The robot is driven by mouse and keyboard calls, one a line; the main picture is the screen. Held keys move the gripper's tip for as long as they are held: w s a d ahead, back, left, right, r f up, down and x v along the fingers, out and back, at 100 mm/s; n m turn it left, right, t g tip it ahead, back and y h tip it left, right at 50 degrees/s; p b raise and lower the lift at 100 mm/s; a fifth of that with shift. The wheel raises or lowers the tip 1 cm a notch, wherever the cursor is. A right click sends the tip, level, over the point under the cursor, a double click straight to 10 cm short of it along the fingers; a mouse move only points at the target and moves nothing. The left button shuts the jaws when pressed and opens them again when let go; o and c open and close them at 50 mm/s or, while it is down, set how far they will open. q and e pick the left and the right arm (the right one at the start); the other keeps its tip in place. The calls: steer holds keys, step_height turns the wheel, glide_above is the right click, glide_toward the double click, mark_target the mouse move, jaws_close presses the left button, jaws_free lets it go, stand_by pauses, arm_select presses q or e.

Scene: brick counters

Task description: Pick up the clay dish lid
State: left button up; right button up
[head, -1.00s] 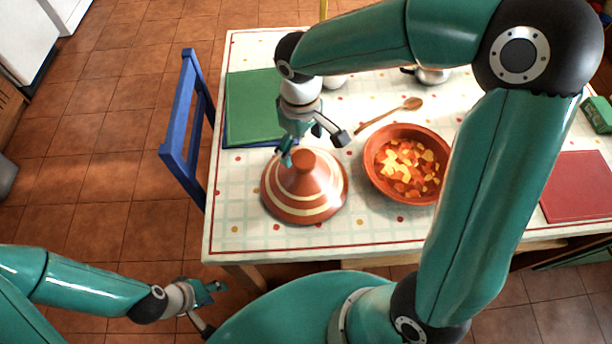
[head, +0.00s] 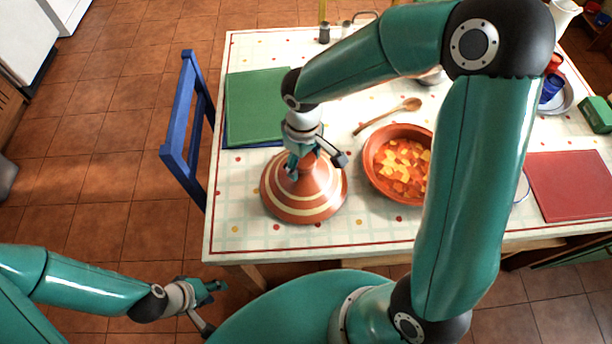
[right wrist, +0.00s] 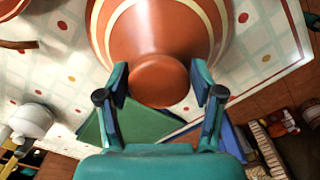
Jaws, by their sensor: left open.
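The clay dish lid (head: 304,197) is a terracotta cone with cream bands, standing upright at the table's front left. My right gripper (head: 316,163) is over its top from above. In the right wrist view my right gripper (right wrist: 160,82) is open, with one finger on each side of the knob of the lid (right wrist: 158,35); I cannot tell whether they touch it. The clay dish (head: 378,182) with diced orange and yellow food stands uncovered to the right, partly hidden by my arm. My left gripper (head: 210,308) is open and empty, off the table's front left.
A red board (head: 570,184) is at the right. A blue chair (head: 188,125) stands at the table's left edge. The cloth in front of the lid is clear.

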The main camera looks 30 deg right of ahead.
jaws_close()
steer(key=shift+r, duration=0.15)
